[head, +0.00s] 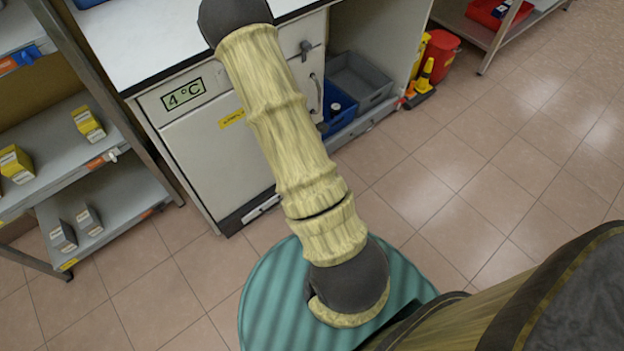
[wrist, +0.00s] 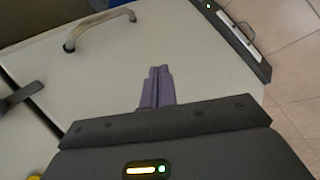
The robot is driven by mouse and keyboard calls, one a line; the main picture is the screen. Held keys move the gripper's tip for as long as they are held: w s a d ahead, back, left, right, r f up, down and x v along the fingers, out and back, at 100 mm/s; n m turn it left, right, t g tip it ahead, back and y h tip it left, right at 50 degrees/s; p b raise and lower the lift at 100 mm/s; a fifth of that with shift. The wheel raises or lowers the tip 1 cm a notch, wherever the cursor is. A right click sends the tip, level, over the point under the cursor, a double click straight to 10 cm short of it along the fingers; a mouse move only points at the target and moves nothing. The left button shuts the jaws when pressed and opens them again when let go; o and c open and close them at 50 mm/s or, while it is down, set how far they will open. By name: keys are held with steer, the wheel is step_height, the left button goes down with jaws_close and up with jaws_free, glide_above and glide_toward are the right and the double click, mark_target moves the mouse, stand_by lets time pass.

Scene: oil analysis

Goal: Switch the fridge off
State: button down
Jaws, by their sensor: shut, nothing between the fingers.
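The fridge (head: 205,145) is a white under-counter unit with a "4 °C" display (head: 183,94) at its top left. A dark strip runs along its foot, with a pale elongated part (head: 260,209) on it. In the wrist view the fridge door (wrist: 215,65) fills most of the picture. The dark strip (wrist: 258,66) is at the upper right, with a white bar (wrist: 240,35) and a small lit green dot (wrist: 208,6). My gripper (wrist: 158,72) is shut and empty in front of the door, apart from the strip. My arm hides it in the head view.
The door has a curved handle (wrist: 100,30) and a dark latch (head: 305,48). Shelves with small boxes (head: 88,124) stand at the left. Grey and blue bins (head: 357,84) sit right of the fridge. The tiled floor (head: 480,160) at the right is free.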

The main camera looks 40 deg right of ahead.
steer(key=s+d+f+n+t+b, duration=0.1)
steer(key=d+f+n+b, duration=0.3)
steer(key=f+b, duration=0.5)
steer(key=s+d+f+n+t+b, duration=0.1)
steer(key=d+f+n+b, duration=0.4)
steer(key=f, duration=1.9)
steer(key=s+d+f+n+t+b, duration=0.1)
steer(key=d+f+n+t+b, duration=0.2)
steer(key=f+n+b, duration=0.8)
step_height(320, 180, down, 6)
steer(key=d+b, duration=0.1)
steer(key=b, duration=0.1)
steer(key=shift+s+d+r+h+b, duration=0.15)
steer(key=shift+s+h+b, duration=0.15)
steer(key=shift+s, duration=0.05)
steer(key=shift+d, duration=0.1)
steer(key=w+r+b, duration=0.1)
steer(key=w+b, duration=0.2)
steer(key=w, duration=0.5)
steer(key=shift+w+a, duration=0.35)
steer(key=shift+w, duration=0.05)
steer(key=shift+w, duration=0.15)
